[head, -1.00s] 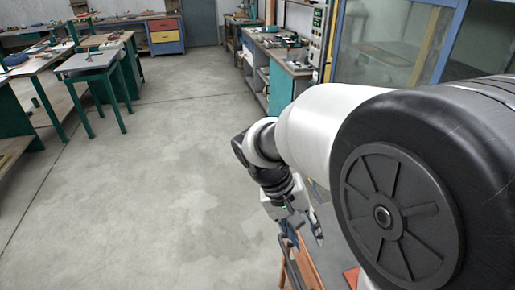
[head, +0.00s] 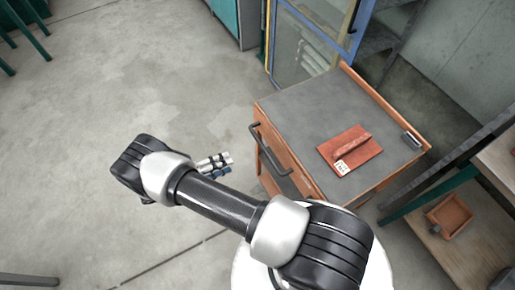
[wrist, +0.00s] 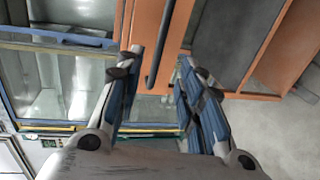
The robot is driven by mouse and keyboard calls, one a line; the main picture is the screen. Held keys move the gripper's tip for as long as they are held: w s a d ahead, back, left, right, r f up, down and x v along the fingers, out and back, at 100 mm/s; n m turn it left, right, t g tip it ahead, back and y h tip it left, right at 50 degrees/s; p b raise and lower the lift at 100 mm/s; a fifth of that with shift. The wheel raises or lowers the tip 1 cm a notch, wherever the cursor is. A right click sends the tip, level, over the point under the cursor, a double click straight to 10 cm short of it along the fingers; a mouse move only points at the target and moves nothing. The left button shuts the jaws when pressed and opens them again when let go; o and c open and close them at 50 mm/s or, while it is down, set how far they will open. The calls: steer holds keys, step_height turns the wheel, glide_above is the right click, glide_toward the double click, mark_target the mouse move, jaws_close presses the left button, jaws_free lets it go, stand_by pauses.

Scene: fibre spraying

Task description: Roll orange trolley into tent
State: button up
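The orange trolley (head: 300,115) stands at centre right in the head view, with a grey top and orange rim. A black bar handle (head: 268,150) runs along its left side. My gripper (head: 222,160) is just left of that handle, partly hidden behind my arm. In the wrist view my gripper (wrist: 158,62) is open, with blue-lined fingers apart. The black handle (wrist: 158,45) lies ahead, in line with the gap between the fingers; I cannot tell whether its end is between them. No tent is clearly recognisable; a glazed booth (head: 310,50) stands behind the trolley.
A reddish board with a grip and a label (head: 350,150) lies on the trolley top. A shelf unit with a small orange bin (head: 448,215) stands at the right. Open concrete floor (head: 130,70) lies to the left. A teal cabinet (head: 235,15) is at the back.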

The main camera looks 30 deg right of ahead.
steer(key=b, duration=0.2)
glide_toward(265, 149)
steer(key=x, duration=0.6)
steer(key=f+x, duration=0.1)
steer(key=x, duration=0.3)
steer(key=shift+w, duration=0.1)
steer(key=shift+c, duration=0.5)
jaws_close()
